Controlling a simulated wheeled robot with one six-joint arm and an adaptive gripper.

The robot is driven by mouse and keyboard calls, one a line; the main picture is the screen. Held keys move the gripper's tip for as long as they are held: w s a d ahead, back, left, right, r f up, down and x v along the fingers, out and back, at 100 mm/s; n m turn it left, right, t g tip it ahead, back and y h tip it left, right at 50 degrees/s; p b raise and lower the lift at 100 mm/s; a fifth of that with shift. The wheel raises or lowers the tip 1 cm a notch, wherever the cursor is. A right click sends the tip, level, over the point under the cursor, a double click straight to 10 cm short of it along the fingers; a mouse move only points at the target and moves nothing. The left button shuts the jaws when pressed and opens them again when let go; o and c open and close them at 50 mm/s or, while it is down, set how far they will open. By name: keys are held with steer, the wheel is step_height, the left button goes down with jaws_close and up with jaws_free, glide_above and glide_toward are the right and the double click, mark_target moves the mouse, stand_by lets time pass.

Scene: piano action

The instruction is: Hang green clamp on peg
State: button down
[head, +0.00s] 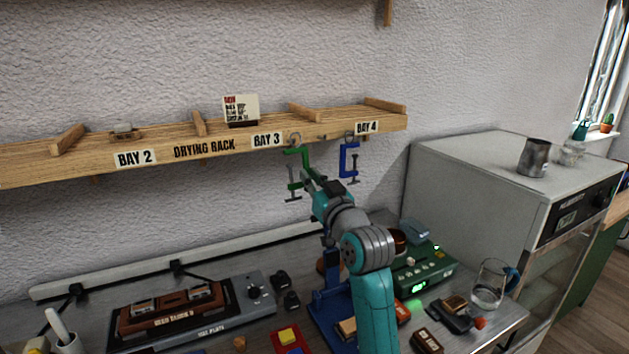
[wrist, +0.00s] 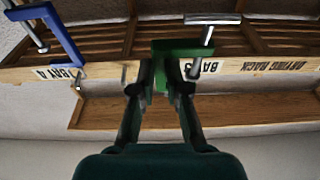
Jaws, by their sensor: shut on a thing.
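The green clamp (head: 304,163), a C-shaped frame with a grey screw, is upright at the front edge of the drying rack (head: 205,147), between the BAY 3 and BAY 4 labels. A grey ring (head: 295,138) shows at its top; I cannot tell whether it is around a peg. My gripper (head: 316,180) is shut on the clamp from the front right. In the wrist view, the green clamp (wrist: 178,48) is between my fingertips (wrist: 166,78). A bare peg (head: 322,137) sticks out right of the clamp. It also shows in the wrist view (wrist: 125,75).
A blue clamp (head: 345,160) hangs at BAY 4, close on the right. A white card (head: 241,109) stands on the rack. Below are a hot plate (head: 190,311), a green device (head: 420,273) and a glass jug (head: 488,285). A white oven (head: 490,185) stands right.

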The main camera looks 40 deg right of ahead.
steer(key=shift+w+d+f, duration=0.1)
steer(key=shift+w+d, duration=0.15)
steer(key=shift+w, duration=0.6)
steer(key=shift+w+d+f, duration=0.15)
steer(key=shift+w+f, duration=0.4)
steer(key=shift+w, duration=0.05)
steer(key=c, duration=1.1)
jaws_free()
steer(key=v, duration=1.2)
